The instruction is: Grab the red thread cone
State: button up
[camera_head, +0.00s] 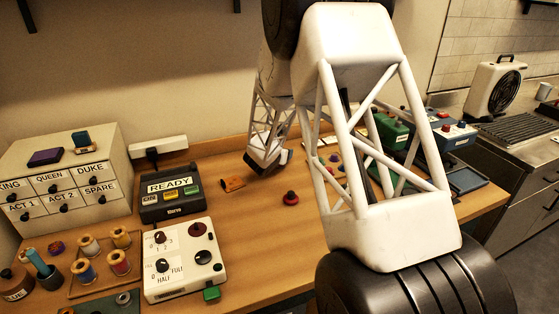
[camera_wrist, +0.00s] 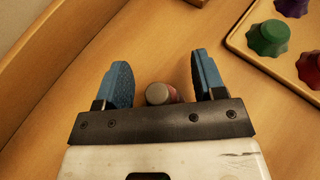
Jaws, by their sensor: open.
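In the wrist view, a small reddish thing with a round grey top (camera_wrist: 158,94) shows between the fingers of my gripper (camera_wrist: 160,80). It looks like the red thread cone, but its lower part is hidden behind the gripper's edge. The blue fingers stand wide apart, one on each side of it, with gaps to both. In the head view, my gripper (camera_head: 267,163) is low over the back of the table, and I cannot make out the cone there.
An orange item (camera_head: 232,184) and a red knob (camera_head: 290,199) lie on the table near my gripper. A tray (camera_wrist: 240,42) of coloured knobs is at upper right in the wrist view. The READY box (camera_head: 170,200) and several thread spools (camera_head: 119,262) stand at left.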

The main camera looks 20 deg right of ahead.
jog(key=shift+c, duration=0.4)
jog(key=c, duration=0.9)
jog(key=shift+r, duration=0.15)
notch_tip(320, 180, up, 10)
jog(key=shift+f, duration=0.15)
dwell(0.6)
